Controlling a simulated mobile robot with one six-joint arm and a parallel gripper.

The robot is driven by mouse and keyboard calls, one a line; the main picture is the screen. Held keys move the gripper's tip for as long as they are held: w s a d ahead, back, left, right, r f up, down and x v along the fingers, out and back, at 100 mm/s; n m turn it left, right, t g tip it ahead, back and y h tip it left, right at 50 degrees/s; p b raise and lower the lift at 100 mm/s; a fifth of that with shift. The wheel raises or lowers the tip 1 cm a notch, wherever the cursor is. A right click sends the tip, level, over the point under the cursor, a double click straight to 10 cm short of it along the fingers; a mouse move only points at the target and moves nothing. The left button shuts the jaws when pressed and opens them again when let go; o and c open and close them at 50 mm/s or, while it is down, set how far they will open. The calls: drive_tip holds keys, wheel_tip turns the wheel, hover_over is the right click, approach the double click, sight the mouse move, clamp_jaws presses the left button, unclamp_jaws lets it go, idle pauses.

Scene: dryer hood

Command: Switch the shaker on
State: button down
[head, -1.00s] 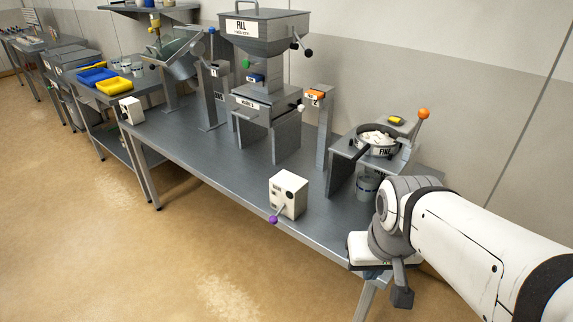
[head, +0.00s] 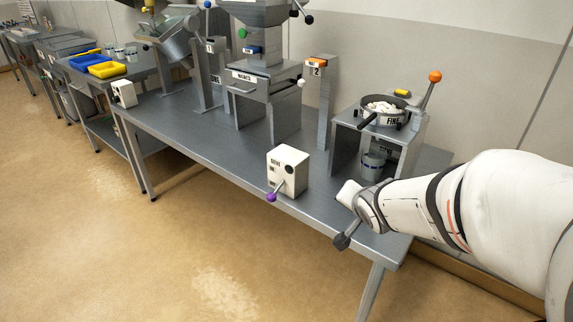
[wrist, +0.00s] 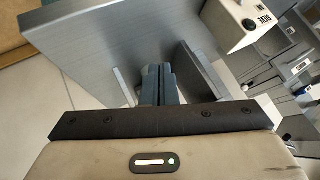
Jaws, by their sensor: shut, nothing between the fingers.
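A white switch box (head: 287,171) with a dark label, seemingly "SIEVE", stands near the front edge of the bench. Its lever with a purple knob (head: 271,197) sticks out and down at the front. In the wrist view the box (wrist: 232,22) is at the upper right, tilted; its lever is not clear there. The shaker stand holds a round pan marked FINE (head: 384,112) with white pieces in it, at the bench's right end. My gripper (head: 343,241) is right of and lower than the purple knob, apart from it. Its fingers (wrist: 156,82) are shut and empty.
A lever with an orange knob (head: 435,76) rises beside the pan. A grey pot (head: 373,166) is under the stand. Post 2 (head: 318,100) and a drawer unit (head: 268,95) stand behind the box. Another white box (head: 124,93) is far left. Floor in front is clear.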

drive_tip(key=w+a+f+m+t+y+b, duration=0.2)
drive_tip(key=w+a+f+t+b, duration=0.1)
drive_tip(key=w+f+b, duration=0.3)
drive_tip(key=m+t+y+b, duration=0.2)
drive_tip(key=m+y+b, duration=0.3)
drive_tip(key=y+b, duration=0.15)
approach(285, 202)
wheel_tip(285, 202, up, 2)
drive_tip(key=s, duration=0.3)
drive_tip(key=shift+w+d+r+y+p, duration=0.15)
drive_tip(key=shift+w+d+y+p, duration=0.05)
drive_tip(key=shift+y+p, duration=0.2)
drive_tip(key=shift+w, duration=0.15)
drive_tip(key=b+x, duration=0.2)
drive_tip(key=x, duration=0.6)
drive_tip(key=shift+w+a+b, duration=0.25)
drive_tip(key=shift+b, duration=0.05)
drive_tip(key=shift+w+a, duration=0.25)
drive_tip(key=shift+w, duration=0.2)
